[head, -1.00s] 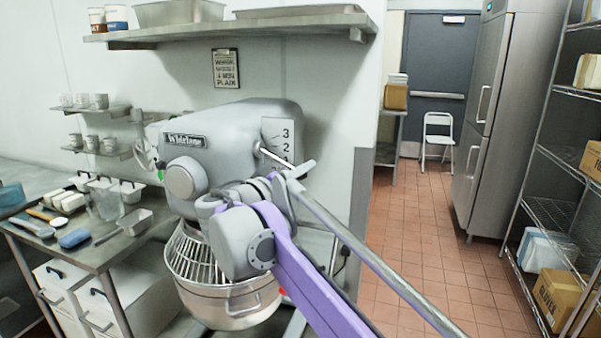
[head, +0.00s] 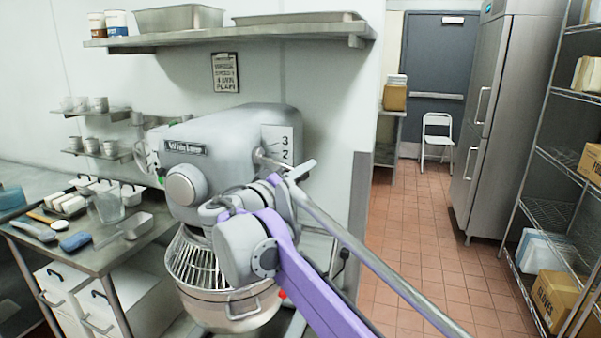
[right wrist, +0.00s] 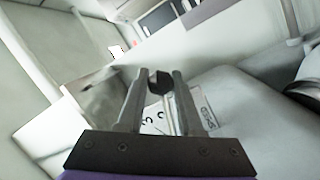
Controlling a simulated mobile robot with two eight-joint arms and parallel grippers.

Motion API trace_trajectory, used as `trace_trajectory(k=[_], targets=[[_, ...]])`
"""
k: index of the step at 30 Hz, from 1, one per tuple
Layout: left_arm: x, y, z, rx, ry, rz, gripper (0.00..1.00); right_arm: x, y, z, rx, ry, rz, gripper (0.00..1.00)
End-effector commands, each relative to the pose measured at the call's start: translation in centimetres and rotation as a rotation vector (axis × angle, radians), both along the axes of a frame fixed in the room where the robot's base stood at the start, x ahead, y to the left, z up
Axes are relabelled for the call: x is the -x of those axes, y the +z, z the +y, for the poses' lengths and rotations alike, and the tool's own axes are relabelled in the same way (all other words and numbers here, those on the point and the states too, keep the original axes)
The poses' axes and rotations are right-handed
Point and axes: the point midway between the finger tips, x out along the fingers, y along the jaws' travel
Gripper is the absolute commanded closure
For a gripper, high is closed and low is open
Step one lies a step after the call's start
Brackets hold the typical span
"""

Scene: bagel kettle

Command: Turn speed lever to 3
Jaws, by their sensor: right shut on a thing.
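The grey stand mixer (head: 235,135) stands against the wall. Its white number plate (head: 291,136) shows 3 above 2; lower marks are hidden by the lever and my arm. The speed lever (head: 270,160) is a thin rod that sticks out to the right, crossing the plate around and below the 2. My right gripper (head: 299,171) is at the lever's outer end. In the right wrist view, the black lever knob (right wrist: 159,82) lies between the fingers of my right gripper (right wrist: 158,76), which is shut on it. My left gripper is out of view.
The mixer's bowl (head: 232,305) with a wire guard sits below my arm. A steel table (head: 105,255) with scoops and tubs is at the left. A wall shelf (head: 230,34) hangs above the mixer. The tiled floor (head: 420,240) at the right is clear.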

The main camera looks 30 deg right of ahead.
Motion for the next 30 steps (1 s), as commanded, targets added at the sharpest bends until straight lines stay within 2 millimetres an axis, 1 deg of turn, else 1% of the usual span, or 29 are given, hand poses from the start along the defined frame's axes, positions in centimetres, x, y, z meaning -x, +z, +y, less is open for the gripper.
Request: trace_trajectory(k=[1, 3, 15, 21, 30], targets=[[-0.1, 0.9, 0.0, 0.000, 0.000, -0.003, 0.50, 0.1, 0.9, -0.1, 0.026, -0.001, 0.025, 1.00], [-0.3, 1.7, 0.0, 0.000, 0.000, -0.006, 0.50, 0.2, 1.5, -0.2, 0.064, -0.001, 0.071, 1.00], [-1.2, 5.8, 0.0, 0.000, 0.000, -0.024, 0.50, 0.1, 5.1, -0.2, 0.292, 0.000, 0.336, 1.00], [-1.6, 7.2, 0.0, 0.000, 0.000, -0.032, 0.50, -0.1, 6.3, 0.1, 0.379, -0.002, 0.436, 1.00], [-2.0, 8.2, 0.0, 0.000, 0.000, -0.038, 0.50, -0.4, 7.1, 0.4, 0.451, 0.000, 0.523, 1.00]])
